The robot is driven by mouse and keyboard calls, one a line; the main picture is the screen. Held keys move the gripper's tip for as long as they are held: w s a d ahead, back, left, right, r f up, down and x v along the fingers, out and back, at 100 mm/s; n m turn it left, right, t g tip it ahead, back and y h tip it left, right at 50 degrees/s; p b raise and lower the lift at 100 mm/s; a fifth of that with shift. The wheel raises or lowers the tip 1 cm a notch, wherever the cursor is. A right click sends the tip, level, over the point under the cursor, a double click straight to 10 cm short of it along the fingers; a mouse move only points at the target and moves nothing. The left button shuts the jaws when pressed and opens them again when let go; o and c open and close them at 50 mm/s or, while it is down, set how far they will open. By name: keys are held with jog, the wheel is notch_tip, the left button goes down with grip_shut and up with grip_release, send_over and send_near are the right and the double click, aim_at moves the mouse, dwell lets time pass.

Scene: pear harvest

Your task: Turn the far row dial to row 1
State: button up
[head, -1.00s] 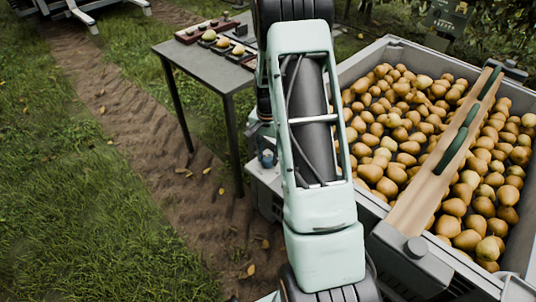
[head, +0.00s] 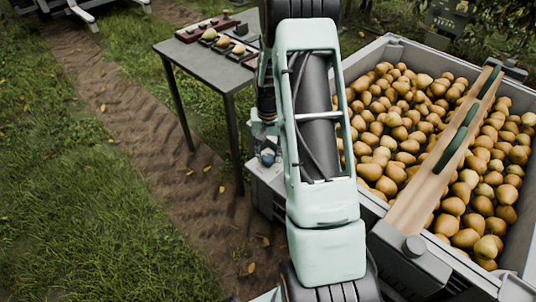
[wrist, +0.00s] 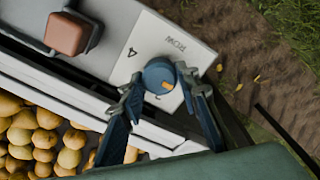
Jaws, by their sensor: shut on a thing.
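The row dial (wrist: 157,73) is a round blue knob with an orange mark on a pale panel (wrist: 200,58) in the wrist view. The word ROW and a figure 4 show on the panel above it, upside down or tilted. The orange mark is at the knob's lower right in the picture. My gripper (wrist: 160,80) is shut on the dial, one finger on each side. The other figures around the dial are hidden or too small to read.
A grey bin (head: 365,47) full of pears, with a wooden divider (head: 430,182), is right of my arm. A grey table (head: 205,63) with trays stands behind left. Grass and a dirt track are free.

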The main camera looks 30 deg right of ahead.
aim_at(268, 156)
jog(key=o, duration=1.1)
jog(key=shift+o, duration=0.2)
jog(key=shift+r, duration=0.1)
notch_tip(268, 156, up, 12)
